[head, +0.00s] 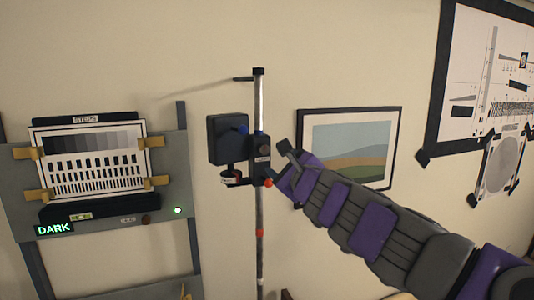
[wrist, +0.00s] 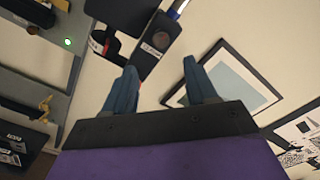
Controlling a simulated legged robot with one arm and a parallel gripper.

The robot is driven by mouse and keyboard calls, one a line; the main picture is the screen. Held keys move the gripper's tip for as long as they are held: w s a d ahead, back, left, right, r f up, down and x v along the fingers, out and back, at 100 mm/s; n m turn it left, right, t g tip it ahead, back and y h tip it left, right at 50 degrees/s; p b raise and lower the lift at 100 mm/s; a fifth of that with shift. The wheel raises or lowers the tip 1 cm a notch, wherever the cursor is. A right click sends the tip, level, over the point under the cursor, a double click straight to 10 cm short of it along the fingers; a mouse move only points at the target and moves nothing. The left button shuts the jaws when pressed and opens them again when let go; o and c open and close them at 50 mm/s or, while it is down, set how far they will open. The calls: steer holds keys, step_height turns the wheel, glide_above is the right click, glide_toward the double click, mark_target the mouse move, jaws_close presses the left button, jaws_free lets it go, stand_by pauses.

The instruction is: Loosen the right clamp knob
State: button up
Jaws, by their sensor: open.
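A dark clamp block (head: 262,160) sits on an upright pole (head: 260,215) and carries a black box (head: 227,139). A round dark knob (head: 264,149) is on the block's face, and a small red knob (head: 268,183) is at its lower right. I cannot tell which is the right clamp knob. My gripper (head: 284,152) is just right of the block, apart from it as far as I can see. In the wrist view, my gripper (wrist: 160,63) is open and empty, its fingers spread below the block, with the round knob (wrist: 160,40) beyond the gap.
A small lens-like part (head: 231,178) hangs under the black box. A framed picture (head: 350,145) hangs on the wall behind my arm.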

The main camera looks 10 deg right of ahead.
mark_target(265, 152)
steer(key=w, duration=0.2)
steer(key=w+a, duration=0.1)
steer(key=w, duration=0.2)
steer(key=w+p, duration=0.1)
steer(key=w, duration=0.2)
steer(key=shift+a, duration=0.15)
steer(key=shift+w+a+p, duration=0.3)
steer(key=shift+w, duration=0.55)
steer(key=shift+c, duration=0.3)
steer(key=c, duration=1)
